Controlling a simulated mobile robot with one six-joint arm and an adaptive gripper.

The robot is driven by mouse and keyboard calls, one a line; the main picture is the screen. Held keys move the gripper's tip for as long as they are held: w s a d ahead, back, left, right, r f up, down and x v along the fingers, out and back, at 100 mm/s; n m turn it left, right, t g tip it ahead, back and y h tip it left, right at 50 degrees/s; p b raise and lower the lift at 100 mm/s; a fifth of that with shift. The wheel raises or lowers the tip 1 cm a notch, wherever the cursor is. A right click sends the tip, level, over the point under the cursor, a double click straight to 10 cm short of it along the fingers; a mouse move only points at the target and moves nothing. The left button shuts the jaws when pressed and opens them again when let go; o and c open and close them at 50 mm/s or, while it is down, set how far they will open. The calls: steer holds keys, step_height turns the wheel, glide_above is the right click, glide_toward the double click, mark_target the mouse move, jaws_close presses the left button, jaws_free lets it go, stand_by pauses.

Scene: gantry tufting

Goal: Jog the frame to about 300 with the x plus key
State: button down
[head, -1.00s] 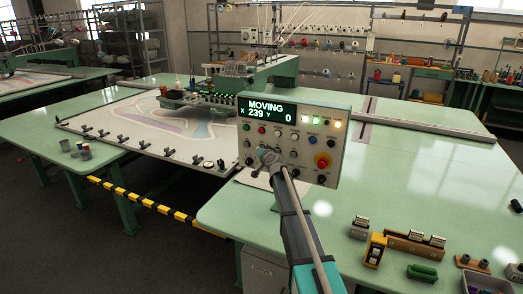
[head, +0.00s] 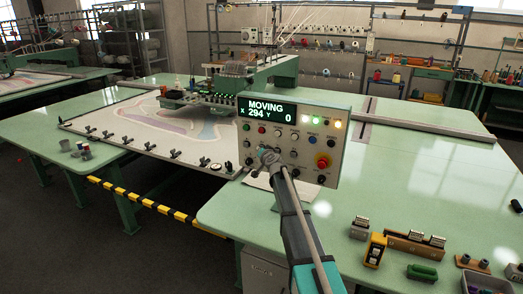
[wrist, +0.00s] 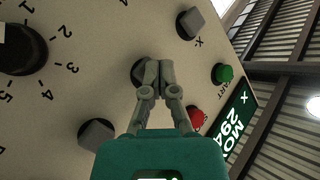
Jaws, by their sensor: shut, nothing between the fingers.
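The control panel (head: 322,135) stands on the green table, its display (head: 267,111) reading MOVING, X 294, Y 0. The display also shows sideways at the right edge of the wrist view (wrist: 236,120). My gripper (head: 268,157) is shut and empty, its tips at the left part of the panel. In the wrist view my gripper (wrist: 152,70) covers most of a dark round key (wrist: 138,72); its label is hidden and I cannot tell how deep it is pressed. A grey square key (wrist: 190,23) marked X is above it. The frame (head: 150,128) with patterned cloth lies under the tufting head (head: 205,97).
A green key (wrist: 222,73) and a red key (wrist: 196,118) sit right of my fingertips in the wrist view. A red stop button (head: 322,161) is on the panel's right. A yellow-black barrier (head: 150,203) edges the gap between tables. Small tools lie at front right.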

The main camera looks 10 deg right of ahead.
steer(key=shift+s+a, duration=0.55)
steer(key=shift+s, duration=0.2)
steer(key=shift+s+a, duration=0.75)
steer(key=shift+s, duration=0.25)
steer(key=shift+s+a, duration=0.7)
steer(key=shift+s, duration=0.3)
stand_by(0.7)
steer(key=s+a+f+n+g, duration=0.1)
steer(key=s+f+n+g, duration=0.2)
steer(key=s, duration=0.4)
steer(key=s+a+f+n+g+y, duration=0.1)
steer(key=s+a+f+g, duration=0.15)
steer(key=s+f, duration=0.4)
steer(key=s+f+n+g, duration=0.15)
steer(key=s+g, duration=0.25)
steer(key=s, duration=0.5)
steer(key=s+d+f+g+h, duration=0.1)
steer(key=s+d+f+g, duration=0.1)
steer(key=s, duration=0.8)
steer(key=s+d+f+g+h, duration=0.2)
steer(key=s+d+f+g, duration=0.1)
steer(key=s, duration=0.8)
steer(key=shift+g+h, duration=0.3)
steer(key=shift+g, duration=0.55)
